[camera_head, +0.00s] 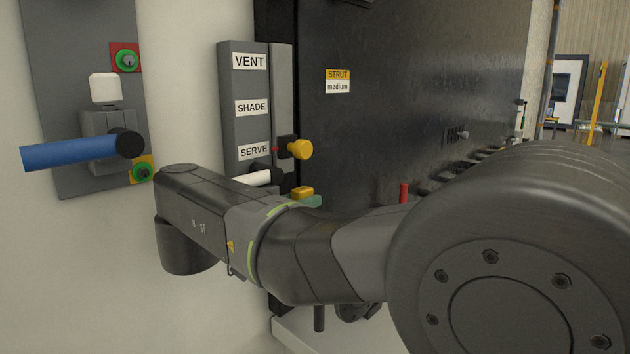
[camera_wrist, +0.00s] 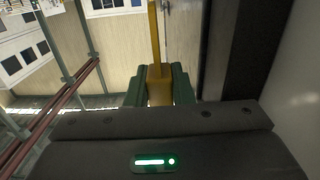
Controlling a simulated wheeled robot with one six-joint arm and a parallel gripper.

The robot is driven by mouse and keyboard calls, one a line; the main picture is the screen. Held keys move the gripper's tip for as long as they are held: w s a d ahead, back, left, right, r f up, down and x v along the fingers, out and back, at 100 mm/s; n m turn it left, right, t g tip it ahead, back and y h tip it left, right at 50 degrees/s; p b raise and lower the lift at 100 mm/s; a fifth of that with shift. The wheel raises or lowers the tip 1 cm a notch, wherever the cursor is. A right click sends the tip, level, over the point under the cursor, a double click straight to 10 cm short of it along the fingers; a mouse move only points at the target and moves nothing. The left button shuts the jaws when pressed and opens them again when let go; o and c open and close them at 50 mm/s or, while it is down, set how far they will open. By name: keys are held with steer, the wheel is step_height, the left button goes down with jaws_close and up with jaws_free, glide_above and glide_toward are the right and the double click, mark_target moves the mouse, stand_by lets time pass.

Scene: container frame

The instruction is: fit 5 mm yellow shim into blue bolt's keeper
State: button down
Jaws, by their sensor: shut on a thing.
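A blue bar with a black end (camera_head: 72,152), which looks like the blue bolt's handle, sticks out from a grey plate on the left wall. I cannot pick out its keeper for certain. My gripper is mostly hidden behind my arm in the head view, where a green fingertip (camera_head: 312,201) shows beside a small yellow block (camera_head: 302,192). In the wrist view the green fingers of my gripper (camera_wrist: 160,88) are shut on a yellow block (camera_wrist: 159,82), apparently the yellow shim. I cannot tell whether the thin yellow strip above it belongs to it.
A grey panel labelled VENT, SHADE and SERVE (camera_head: 245,100) stands right of the plate, with a yellow knob (camera_head: 301,149) and a white handle (camera_head: 258,178) near its foot. A dark panel (camera_head: 420,90) lies behind my arm. A red rod (camera_head: 403,192) stands near my arm.

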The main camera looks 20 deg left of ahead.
steer(key=shift+w+r, duration=0.1)
steer(key=shift+r, duration=1.1)
steer(key=shift+f, duration=0.15)
steer(key=shift+f+b, duration=0.5)
steer(key=shift+f, duration=0.65)
steer(key=shift+w+a+f+b, duration=0.1)
steer(key=shift+w+f+b, duration=0.15)
steer(key=shift+f+b, duration=0.75)
steer(key=shift+s+f+b, duration=0.15)
steer(key=shift+f+b, duration=0.45)
steer(key=shift+f, duration=0.15)
steer(key=shift+s+p, duration=0.1)
steer(key=shift+p, duration=0.85)
steer(key=shift+f+b, duration=1.1)
steer(key=shift+f, duration=1.95)
